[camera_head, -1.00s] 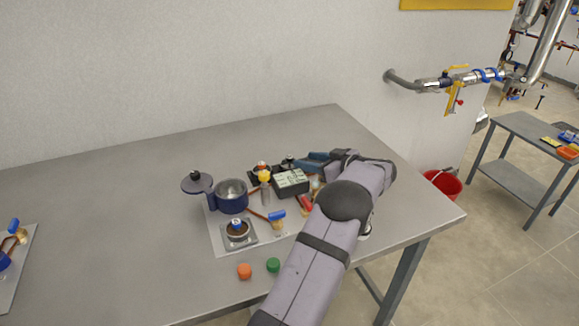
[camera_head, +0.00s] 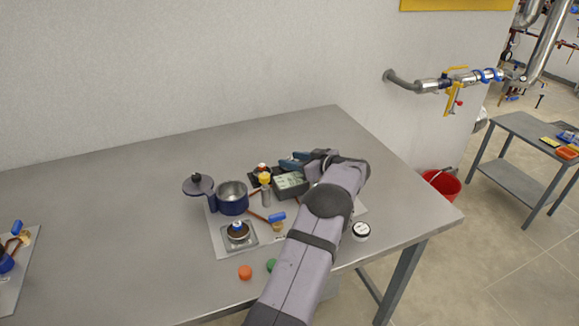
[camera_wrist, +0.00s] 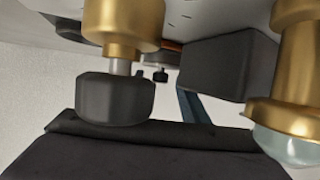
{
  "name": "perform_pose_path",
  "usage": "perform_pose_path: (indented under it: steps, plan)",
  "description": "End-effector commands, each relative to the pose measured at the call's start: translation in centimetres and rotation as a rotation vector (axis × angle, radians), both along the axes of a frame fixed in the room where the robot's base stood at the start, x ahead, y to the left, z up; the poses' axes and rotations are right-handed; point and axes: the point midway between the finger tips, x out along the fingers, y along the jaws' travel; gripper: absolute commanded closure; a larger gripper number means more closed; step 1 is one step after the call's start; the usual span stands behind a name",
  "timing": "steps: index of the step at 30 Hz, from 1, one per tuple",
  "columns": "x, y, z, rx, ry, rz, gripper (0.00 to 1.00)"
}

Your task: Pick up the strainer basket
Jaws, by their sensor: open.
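A blue pot-shaped housing (camera_head: 232,204) stands on the light mat in the head view, its dark round lid (camera_head: 198,184) swung out to the left. Its inside looks silvery; I cannot tell whether that is the strainer basket. A grey cylinder with a yellow top (camera_head: 265,196) stands just right of it. My gripper (camera_head: 294,160) is open, with bluish fingers, behind the grey-green box (camera_head: 290,184) and to the right of the housing, apart from it. In the wrist view a bluish finger (camera_wrist: 193,106) shows beyond the dark wrist edge. No basket is recognisable there.
A white-topped jar (camera_head: 361,231) stands right of my arm. In the wrist view brass fittings (camera_wrist: 123,25) are close.

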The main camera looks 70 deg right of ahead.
Motion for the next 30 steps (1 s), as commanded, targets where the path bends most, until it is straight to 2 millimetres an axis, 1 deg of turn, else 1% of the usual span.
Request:
perform_pose_path:
  steps: [3, 4, 5, 6, 9, 20, 23, 26, 30]
  plan:
    - [0.0, 0.0, 0.0, 0.000, 0.000, 0.000, 0.59]
    - [0.0, 0.0, 0.0, 0.000, 0.000, 0.000, 0.61]
    - [0.0, 0.0, 0.0, 0.000, 0.000, 0.000, 0.69]
    - [0.0, 0.0, 0.0, 0.000, 0.000, 0.000, 0.78]
    - [0.0, 0.0, 0.0, 0.000, 0.000, 0.000, 1.00]
    - [-0.1, 0.0, 0.4, -0.002, 0.000, 0.001, 1.00]
    - [0.0, 0.0, 1.1, -0.003, 0.000, 0.001, 1.00]
    - [0.0, 0.0, 2.5, -0.005, -0.001, 0.000, 1.00]
    - [0.0, 0.0, 4.8, -0.005, 0.000, 0.001, 1.00]
